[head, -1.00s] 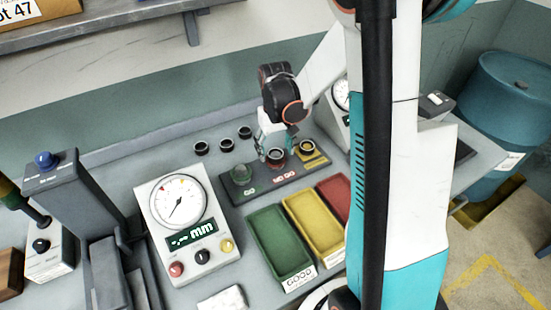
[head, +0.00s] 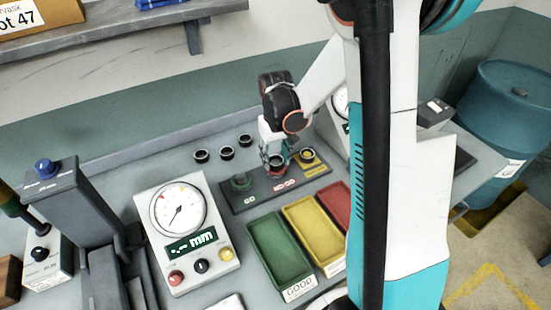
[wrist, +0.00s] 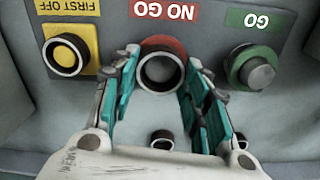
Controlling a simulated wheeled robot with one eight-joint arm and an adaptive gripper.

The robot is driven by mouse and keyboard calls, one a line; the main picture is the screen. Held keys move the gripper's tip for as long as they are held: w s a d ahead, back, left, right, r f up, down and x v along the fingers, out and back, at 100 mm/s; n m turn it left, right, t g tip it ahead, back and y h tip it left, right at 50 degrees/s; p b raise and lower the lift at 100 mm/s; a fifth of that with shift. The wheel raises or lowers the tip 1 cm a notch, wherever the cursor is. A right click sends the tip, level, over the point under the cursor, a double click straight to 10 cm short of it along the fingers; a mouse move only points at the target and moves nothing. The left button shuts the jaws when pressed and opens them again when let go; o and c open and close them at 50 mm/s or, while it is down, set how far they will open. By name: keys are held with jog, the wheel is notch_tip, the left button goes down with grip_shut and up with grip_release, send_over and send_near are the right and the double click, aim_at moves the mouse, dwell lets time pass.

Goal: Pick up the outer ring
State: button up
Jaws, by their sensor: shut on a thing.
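The outer ring (wrist: 160,70), a dark metal ring with a bright rim, is at the red NO GO spot of the dark gauge plate. It also shows in the head view (head: 275,161), partly covered by the fingers. My gripper (wrist: 158,80) points down at the plate, with one teal-padded finger on each side of the ring, and is shut on it. Whether the ring is clear of the plate cannot be told. Another ring (wrist: 66,55) sits on the yellow FIRST OFF spot, and a grey plug (wrist: 256,72) stands on the green GO spot.
Several dark rings (head: 227,153) stand in a row behind the plate. Green (head: 281,253), yellow (head: 322,228) and red (head: 338,201) trays lie in front. A dial gauge box (head: 185,225) stands left of them.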

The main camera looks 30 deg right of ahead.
notch_tip(320, 180, up, 19)
jog(key=p, duration=0.4)
jog(key=shift+r+p, duration=0.15)
jog(key=shift+p, duration=0.2)
